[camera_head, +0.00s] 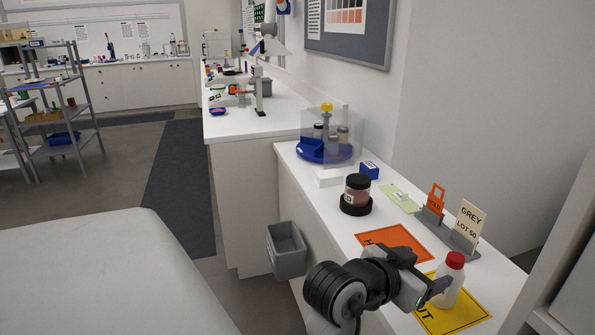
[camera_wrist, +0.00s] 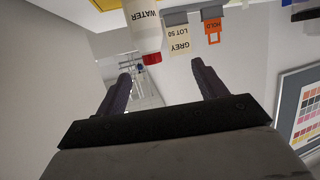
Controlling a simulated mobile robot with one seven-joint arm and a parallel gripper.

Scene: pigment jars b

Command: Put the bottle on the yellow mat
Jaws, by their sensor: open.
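The white bottle (camera_head: 447,289) with a red cap stands upright on the yellow mat (camera_head: 446,318). In the wrist view, which is upside down, the bottle (camera_wrist: 144,25) reads WATER and its red cap (camera_wrist: 152,58) hangs near the fingertips. A strip of the yellow mat also shows there (camera_wrist: 104,4). My gripper (camera_head: 432,291) is just left of the bottle in the head view. In the wrist view my gripper (camera_wrist: 162,72) has its fingers apart with nothing held between them. The head view does not show clearly whether a finger touches the bottle.
An orange mat (camera_head: 396,243) lies behind the yellow one. Grey holders carry a GREY LOT 50 card (camera_head: 468,226) and an orange HOLD tag (camera_head: 436,200). A dark-lidded jar (camera_head: 357,189) stands on a black base farther back. A grey bin (camera_head: 287,250) is left of the counter.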

